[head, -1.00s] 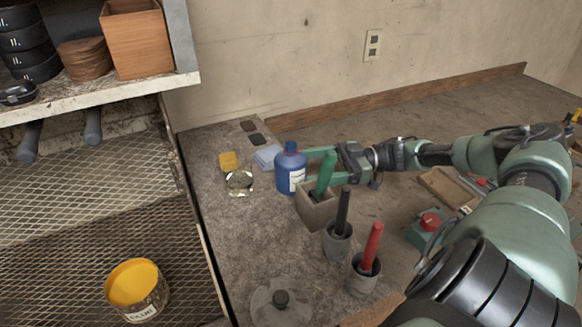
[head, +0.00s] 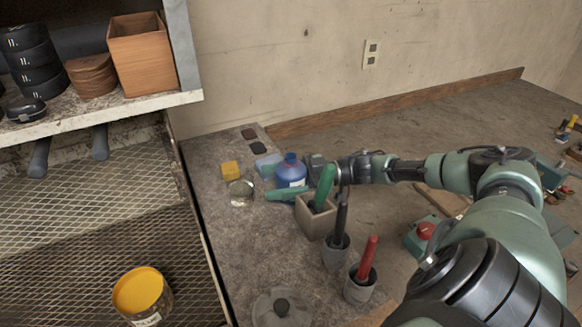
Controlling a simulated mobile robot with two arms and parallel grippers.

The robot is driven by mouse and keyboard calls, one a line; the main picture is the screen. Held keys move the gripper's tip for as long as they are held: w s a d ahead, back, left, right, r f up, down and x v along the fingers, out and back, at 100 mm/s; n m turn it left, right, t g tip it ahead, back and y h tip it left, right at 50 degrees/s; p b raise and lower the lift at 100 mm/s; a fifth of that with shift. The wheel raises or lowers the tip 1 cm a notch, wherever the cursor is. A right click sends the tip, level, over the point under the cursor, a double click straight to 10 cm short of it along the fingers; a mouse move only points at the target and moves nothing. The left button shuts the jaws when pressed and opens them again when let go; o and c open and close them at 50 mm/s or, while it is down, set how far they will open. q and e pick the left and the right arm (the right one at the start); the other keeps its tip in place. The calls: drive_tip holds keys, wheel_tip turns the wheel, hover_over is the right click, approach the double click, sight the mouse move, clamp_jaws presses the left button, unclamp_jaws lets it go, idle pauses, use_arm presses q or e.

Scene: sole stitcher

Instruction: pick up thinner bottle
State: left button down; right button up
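The thinner bottle (head: 291,170) is blue with a white label and stands upright on the grey counter, near its left end. My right gripper (head: 280,184) reaches in from the right with its green fingers around the bottle. One finger crosses in front of the bottle's lower part; the other is mostly hidden behind it. The fingers look spread about as wide as before, so the gripper appears open. Whether they touch the bottle is unclear. My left gripper is out of view.
A box with a green-handled tool (head: 315,218) stands just right of the bottle, close to my gripper. Black-handled (head: 338,240) and red-handled (head: 364,275) tools stand in cups nearer. A glass dish (head: 241,193), yellow block (head: 230,170) and light-blue pad (head: 266,161) lie left of the bottle.

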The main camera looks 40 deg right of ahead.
drive_tip(key=c, duration=0.9)
drive_tip(key=shift+c, duration=0.2)
drive_tip(key=shift+r, duration=0.2)
